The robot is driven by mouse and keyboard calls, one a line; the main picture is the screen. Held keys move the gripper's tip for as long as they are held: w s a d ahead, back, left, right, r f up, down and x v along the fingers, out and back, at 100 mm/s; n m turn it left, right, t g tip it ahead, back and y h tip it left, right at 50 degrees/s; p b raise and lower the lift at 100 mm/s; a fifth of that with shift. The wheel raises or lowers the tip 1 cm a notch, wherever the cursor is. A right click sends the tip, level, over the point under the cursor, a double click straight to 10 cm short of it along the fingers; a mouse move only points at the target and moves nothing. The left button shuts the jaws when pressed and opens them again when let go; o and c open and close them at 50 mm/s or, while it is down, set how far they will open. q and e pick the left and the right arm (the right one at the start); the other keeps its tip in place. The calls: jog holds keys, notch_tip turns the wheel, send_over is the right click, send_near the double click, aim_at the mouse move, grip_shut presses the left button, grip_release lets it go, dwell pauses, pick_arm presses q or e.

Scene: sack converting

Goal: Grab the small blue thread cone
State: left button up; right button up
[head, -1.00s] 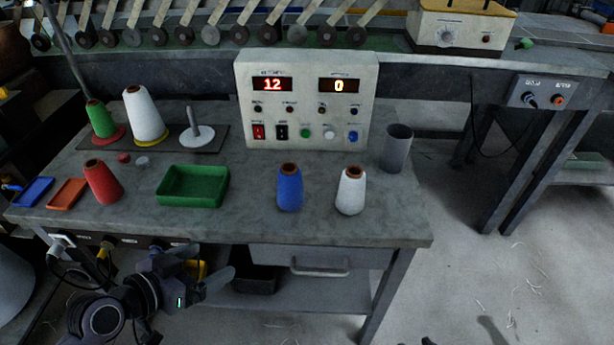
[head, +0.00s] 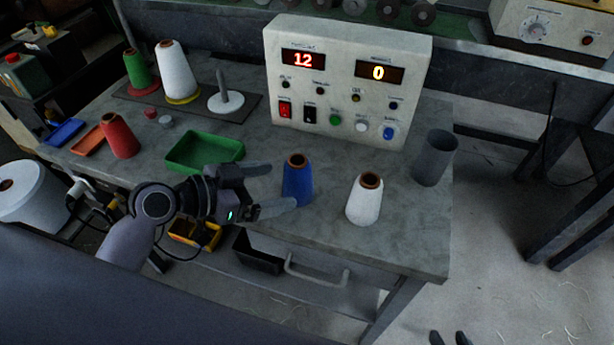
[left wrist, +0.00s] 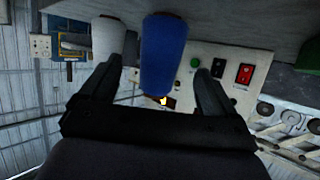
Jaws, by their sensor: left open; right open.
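The small blue thread cone (head: 298,185) stands upright on the grey workbench (head: 400,245), brown tip up. My left gripper (head: 280,186) is open just left of it, with its fingers pointing at it. The nearer fingertip overlaps the cone's lower left edge in the head view. In the left wrist view the blue cone (left wrist: 163,55) appears between the two spread fingers of my left gripper (left wrist: 172,62); I see no grip on it. My right gripper (head: 449,338) shows only as two separate dark fingertips at the bottom edge.
A white cone (head: 364,200) stands close right of the blue one. A green tray (head: 190,165) lies behind my left gripper. A control box (head: 345,95) stands behind the cones, and a grey cup (head: 434,158) is at the right. A red cone (head: 119,137) is farther left.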

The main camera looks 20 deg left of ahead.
aim_at(286, 184)
pick_arm(q)
jog(key=shift+p+x, duration=0.45)
jog(key=shift+x, duration=2.9)
jog(key=shift+a, duration=0.1)
jog(key=c, duration=1.2)
